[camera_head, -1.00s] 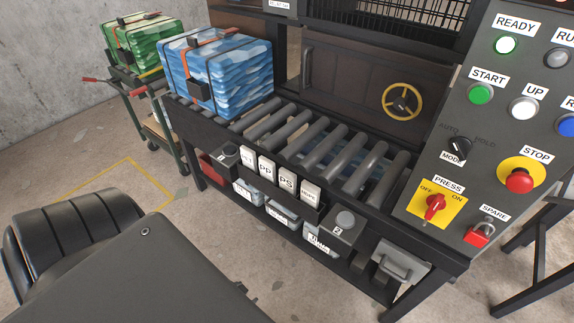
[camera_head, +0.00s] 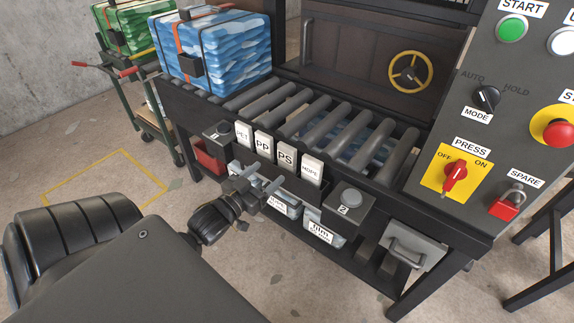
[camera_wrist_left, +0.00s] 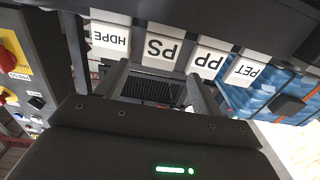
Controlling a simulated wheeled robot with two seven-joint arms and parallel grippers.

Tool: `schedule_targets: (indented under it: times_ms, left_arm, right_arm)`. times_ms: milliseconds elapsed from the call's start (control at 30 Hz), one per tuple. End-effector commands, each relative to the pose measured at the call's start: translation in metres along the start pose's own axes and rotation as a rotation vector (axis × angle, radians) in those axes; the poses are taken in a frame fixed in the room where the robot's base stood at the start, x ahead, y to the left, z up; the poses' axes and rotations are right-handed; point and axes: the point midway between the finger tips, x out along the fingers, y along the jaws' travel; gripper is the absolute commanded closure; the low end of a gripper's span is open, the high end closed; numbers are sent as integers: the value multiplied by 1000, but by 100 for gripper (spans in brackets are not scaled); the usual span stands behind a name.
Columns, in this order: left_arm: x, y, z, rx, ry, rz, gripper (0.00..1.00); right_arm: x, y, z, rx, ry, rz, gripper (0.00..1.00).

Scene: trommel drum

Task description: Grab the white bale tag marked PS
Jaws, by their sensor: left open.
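The white PS tag (camera_head: 286,156) stands in a rack on the front of the roller table, between the PP tag (camera_head: 263,146) and the HDPE tag (camera_head: 311,168). The PET tag (camera_head: 242,135) is at the row's left end. My left gripper (camera_head: 265,178) is open and empty, below and in front of the row. In the left wrist view the tags are upside down; the PS tag (camera_wrist_left: 163,47) lies just beyond and between the open fingers (camera_wrist_left: 158,72), which look apart from it. My right gripper is not in view.
The dark rack (camera_head: 306,187) holds the tags; a box with a grey button (camera_head: 349,195) is to its right. Labelled grey bins (camera_head: 323,227) sit on the shelf below. A blue bale (camera_head: 215,50) rests on the rollers. A control panel (camera_head: 505,130) stands at right.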

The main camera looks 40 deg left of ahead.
Motion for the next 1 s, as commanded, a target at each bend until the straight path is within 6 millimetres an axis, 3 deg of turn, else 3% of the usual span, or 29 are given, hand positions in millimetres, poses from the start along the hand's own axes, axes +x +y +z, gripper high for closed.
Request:
schedule_targets:
  times_ms: [133,467,800,1000]
  left_arm:
    - [24,0,-1,1,3,0,33]
    - [40,0,0,2,1,1,33]
    - [84,-3,1,1,1,0,33]
    - [88,-3,2,1,-1,0,33]
  right_arm:
    - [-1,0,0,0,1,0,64]
    - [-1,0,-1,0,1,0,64]
    - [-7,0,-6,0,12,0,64]
    - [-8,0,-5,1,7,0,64]
